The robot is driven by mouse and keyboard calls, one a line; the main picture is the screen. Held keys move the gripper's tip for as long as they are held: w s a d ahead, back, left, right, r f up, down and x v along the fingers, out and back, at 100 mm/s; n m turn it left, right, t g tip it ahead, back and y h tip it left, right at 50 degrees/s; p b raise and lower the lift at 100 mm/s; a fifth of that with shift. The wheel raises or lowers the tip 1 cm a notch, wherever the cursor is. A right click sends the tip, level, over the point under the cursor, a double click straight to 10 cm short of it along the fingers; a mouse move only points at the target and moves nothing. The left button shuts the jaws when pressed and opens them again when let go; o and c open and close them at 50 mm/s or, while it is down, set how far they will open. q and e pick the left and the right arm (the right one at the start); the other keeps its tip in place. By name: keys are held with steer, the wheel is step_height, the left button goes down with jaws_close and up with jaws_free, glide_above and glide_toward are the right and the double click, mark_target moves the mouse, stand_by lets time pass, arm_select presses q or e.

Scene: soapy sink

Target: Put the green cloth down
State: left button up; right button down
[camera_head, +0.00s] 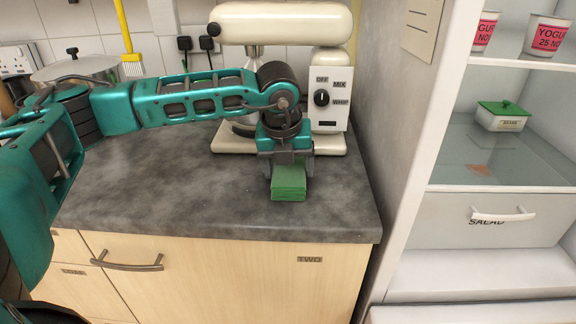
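The green cloth (289,186) is a folded, layered block near the front right of the grey worktop. My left gripper (288,169) points down at it from above, with a finger on each side of its back part. The fingers look closed on the cloth's sides. The cloth's lower edge appears at or just above the worktop; I cannot tell whether it touches. My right gripper is not in view.
A cream mixer (325,92) stands close behind the gripper. The grey worktop (160,190) is clear to the left. An open fridge (495,185) with yogurt pots (545,36) stands to the right.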

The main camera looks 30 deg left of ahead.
mark_target(283, 179)
arm_select(q)
steer(key=shift+o, duration=1.3)
steer(key=shift+r+p, duration=0.25)
steer(key=shift+p, duration=0.05)
steer(key=v, duration=1.2)
steer(key=shift+f, duration=0.15)
